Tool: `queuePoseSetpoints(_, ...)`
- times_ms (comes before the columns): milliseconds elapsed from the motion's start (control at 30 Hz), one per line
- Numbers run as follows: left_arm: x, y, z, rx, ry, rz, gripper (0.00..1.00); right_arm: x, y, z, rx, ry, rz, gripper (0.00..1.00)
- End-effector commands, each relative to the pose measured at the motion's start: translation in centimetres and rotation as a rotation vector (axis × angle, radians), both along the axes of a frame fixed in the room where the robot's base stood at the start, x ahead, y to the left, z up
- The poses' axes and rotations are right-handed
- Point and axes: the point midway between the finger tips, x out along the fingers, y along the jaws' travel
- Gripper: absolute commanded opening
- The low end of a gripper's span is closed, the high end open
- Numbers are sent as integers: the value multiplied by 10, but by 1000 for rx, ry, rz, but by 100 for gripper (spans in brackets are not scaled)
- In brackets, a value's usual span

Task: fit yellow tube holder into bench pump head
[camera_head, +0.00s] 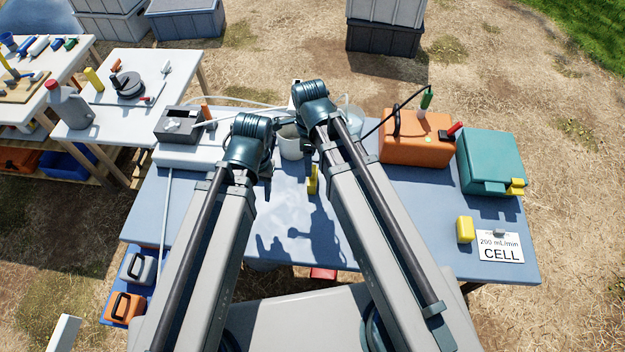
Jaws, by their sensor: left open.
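A small upright yellow piece (312,181), possibly the tube holder, stands on the blue bench between my two arms. My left gripper (267,166) is open above the bench, to the left of this piece and apart from it in the picture. My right gripper (306,142) is mostly hidden behind its own wrist, near a white bucket, and its jaws cannot be made out. A grey box on a white base (180,125), perhaps the pump, sits at the bench's left end with pale tubing running from it. The pump head's slot is not clear.
On the blue bench (420,205) an orange case (415,140), a teal box (490,160), a yellow block (465,229) and a "200 mL/min CELL" card (500,247) stand at right. A white bucket (291,145) is mid-back. A white table (140,75) stands left.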

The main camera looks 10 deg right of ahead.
Motion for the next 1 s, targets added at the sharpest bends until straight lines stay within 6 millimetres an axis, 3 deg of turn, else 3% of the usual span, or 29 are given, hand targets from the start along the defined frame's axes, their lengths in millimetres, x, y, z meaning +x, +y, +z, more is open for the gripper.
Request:
queuePoseSetpoints(400, 0, 0, -48, 0, 0, 0, 50, 1, -7, -48, 0, 0, 0, 72)
queuePoseSetpoints(733, 0, 0, -50, 0, 0, 0, 50, 1, -7, -50, 0, 0, 0, 72)
queuePoseSetpoints(767, 0, 0, -50, 0, 0, 0, 50, 1, -7, -50, 0, 0, 0, 71)
queuePoseSetpoints(1000, 0, 0, -50, 0, 0, 0, 50, 1, -7, -50, 0, 0, 0, 28)
